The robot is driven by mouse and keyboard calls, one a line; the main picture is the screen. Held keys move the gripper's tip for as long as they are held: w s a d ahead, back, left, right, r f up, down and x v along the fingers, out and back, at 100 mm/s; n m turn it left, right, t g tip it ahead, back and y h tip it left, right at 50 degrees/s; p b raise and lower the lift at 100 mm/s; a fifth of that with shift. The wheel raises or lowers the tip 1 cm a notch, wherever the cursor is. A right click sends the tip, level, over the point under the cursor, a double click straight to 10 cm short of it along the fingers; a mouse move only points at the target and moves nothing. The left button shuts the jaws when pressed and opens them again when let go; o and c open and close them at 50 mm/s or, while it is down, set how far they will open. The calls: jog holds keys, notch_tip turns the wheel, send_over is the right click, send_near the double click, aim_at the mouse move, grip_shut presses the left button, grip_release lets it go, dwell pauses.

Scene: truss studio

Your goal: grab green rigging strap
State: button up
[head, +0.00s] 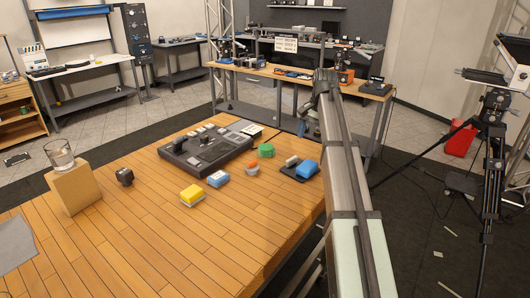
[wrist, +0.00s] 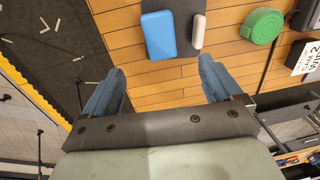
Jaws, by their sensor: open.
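The green rigging strap (head: 266,151) is a coiled roll lying on the wooden table, near its far right side and beside the dark console. In the wrist view the green strap (wrist: 262,26) is at the upper right, beyond my right fingertip and apart from it. My gripper (wrist: 162,82) is open and empty, with its two blue-grey fingers spread above the table's edge.
A blue block (head: 307,169) and a white piece (head: 292,160) lie on a dark pad near the strap. An orange-and-grey item (head: 252,168), a blue-and-white block (head: 218,179) and a yellow block (head: 192,195) lie to the left. A glass (head: 59,153) stands on a wooden block (head: 74,188). The front tabletop is clear.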

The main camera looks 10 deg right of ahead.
jog(key=shift+o, duration=0.6)
jog(key=n+y, duration=0.2)
jog(key=n, duration=2.3)
send_near(266, 147)
jog(key=x, duration=0.5)
jog(key=shift+w+a+r, duration=0.15)
jog(key=shift+w, duration=0.1)
jog(key=shift+x, duration=2.7)
jog(key=shift+s, duration=0.15)
